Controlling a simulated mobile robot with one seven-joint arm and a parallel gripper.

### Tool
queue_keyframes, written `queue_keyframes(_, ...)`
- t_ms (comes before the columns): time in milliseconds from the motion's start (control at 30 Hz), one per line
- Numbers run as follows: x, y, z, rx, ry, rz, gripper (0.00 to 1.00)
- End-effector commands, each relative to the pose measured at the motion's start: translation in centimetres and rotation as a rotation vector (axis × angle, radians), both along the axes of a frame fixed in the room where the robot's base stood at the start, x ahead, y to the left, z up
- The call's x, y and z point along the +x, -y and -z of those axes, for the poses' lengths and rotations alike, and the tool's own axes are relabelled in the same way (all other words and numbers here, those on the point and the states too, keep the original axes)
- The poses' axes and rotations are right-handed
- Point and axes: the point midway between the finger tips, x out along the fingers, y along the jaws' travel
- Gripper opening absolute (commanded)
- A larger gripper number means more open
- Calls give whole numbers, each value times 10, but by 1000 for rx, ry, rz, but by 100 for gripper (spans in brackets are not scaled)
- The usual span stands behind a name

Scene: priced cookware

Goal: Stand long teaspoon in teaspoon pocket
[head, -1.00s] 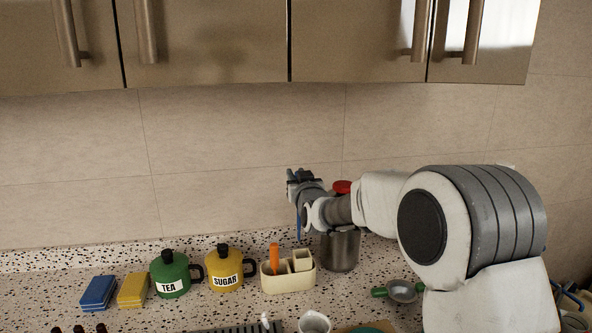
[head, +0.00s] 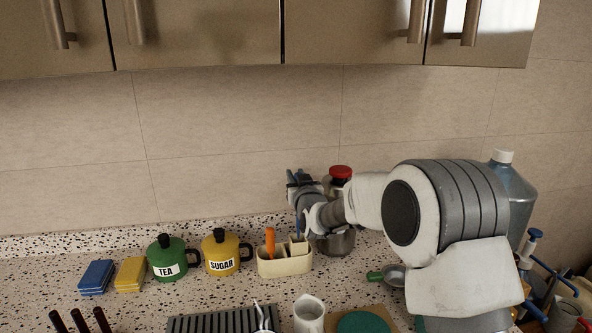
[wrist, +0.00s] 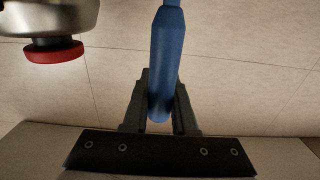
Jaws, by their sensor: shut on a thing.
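My gripper (head: 297,182) is shut on the blue handle of the long teaspoon (wrist: 166,65). It is above the cream holder (head: 285,267), near its right side. In the head view the blue teaspoon (head: 298,221) hangs down from my gripper over the small right pocket (head: 299,247). Its lower end is too small to tell whether it is inside that pocket or just above or in front of it. An orange-handled item (head: 270,241) stands in the holder's left part. In the wrist view the handle lies between both fingers; the spoon's bowl is out of frame.
The yellow sugar pot (head: 220,252) and green tea pot (head: 166,259) stand left of the holder. A green-handled strainer (head: 393,276) lies to the right, a white cup (head: 309,315) in front.

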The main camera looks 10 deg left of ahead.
Motion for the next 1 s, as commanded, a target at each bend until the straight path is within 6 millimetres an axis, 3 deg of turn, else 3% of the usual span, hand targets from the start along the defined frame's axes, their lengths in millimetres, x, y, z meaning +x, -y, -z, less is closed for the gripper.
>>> queue_keyframes(1000,0,0,80,0,1,0,0)
